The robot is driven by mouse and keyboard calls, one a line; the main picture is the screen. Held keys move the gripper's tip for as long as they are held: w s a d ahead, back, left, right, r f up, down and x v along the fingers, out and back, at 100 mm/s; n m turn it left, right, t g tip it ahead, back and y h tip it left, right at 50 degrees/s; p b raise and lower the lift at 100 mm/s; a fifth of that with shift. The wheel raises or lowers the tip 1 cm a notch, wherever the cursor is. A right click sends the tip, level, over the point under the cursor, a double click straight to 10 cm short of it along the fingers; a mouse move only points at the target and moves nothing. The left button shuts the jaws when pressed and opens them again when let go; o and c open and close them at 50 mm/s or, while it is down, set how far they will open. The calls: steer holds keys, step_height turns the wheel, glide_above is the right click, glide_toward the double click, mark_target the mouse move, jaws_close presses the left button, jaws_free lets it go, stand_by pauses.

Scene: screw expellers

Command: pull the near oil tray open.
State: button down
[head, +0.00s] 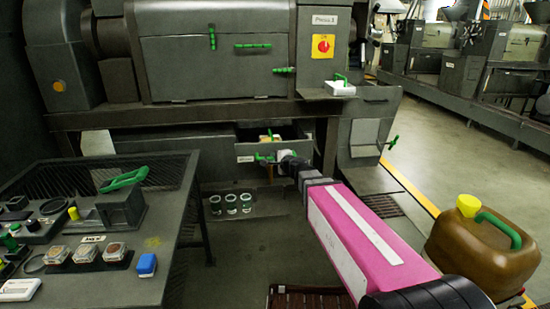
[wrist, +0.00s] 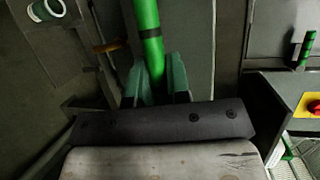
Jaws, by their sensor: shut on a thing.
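The near oil tray (head: 245,150) is a grey drawer low under the press, with a small white label on its front. Part of its inside shows above the front, with something yellowish in it, so it stands at least partly open; how far, I cannot tell. Its green bar handle (head: 264,157) is partly hidden by my gripper (head: 282,156). In the wrist view, the green handle (wrist: 148,35) runs up between the green-grey fingers of my gripper (wrist: 157,82), which are shut on it.
A dark mesh table (head: 170,215) with jars and tools stands at the left. Several green-rimmed cups (head: 231,204) are on the floor below the press. A brown jug (head: 480,250) with a yellow cap is at the lower right. The floor between is mostly clear.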

steer(key=c, duration=1.1)
jaws_free()
